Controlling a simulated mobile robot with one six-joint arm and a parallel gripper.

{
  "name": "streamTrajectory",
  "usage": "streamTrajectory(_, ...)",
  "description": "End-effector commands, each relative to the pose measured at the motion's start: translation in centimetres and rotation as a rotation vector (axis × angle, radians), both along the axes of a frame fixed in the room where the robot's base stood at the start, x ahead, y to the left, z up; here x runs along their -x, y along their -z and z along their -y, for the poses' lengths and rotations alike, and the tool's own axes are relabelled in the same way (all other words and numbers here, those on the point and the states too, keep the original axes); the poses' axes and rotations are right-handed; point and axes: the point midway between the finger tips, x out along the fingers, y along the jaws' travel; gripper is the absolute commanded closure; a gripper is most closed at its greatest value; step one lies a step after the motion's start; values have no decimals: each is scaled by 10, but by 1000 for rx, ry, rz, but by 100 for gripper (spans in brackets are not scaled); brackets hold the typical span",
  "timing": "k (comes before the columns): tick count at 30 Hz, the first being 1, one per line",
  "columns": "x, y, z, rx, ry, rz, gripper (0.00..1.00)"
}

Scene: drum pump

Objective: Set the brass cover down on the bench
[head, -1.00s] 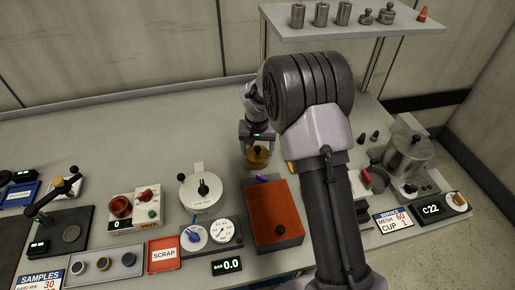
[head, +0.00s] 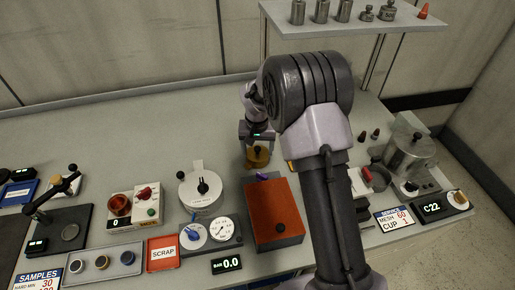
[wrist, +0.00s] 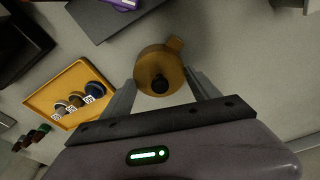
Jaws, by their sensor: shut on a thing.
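The brass cover (head: 257,158) is a round golden piece with a black knob and a small tab. It is under my gripper (head: 258,143), behind the red-orange box on the bench (head: 150,115). In the wrist view the cover (wrist: 160,60) is between the two fingers, and my gripper (wrist: 160,92) is shut on it, with the black knob facing the camera. The cover is at or very near the bench top; I cannot tell whether it touches.
The red-orange box (head: 274,215) stands in front of the cover. A white round device (head: 202,192) stands to its left. A yellow tray (wrist: 50,98) with several small labelled pieces lies close by in the wrist view. The bench behind and left of the cover is clear.

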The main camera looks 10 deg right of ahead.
Motion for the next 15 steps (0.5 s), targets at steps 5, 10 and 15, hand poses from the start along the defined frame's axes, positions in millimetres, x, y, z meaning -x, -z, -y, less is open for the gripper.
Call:
streamTrajectory(5,0,1,0,0,0,0,80)
streamTrajectory(10,0,1,0,0,0,0,80)
streamTrajectory(15,0,1,0,0,0,0,12)
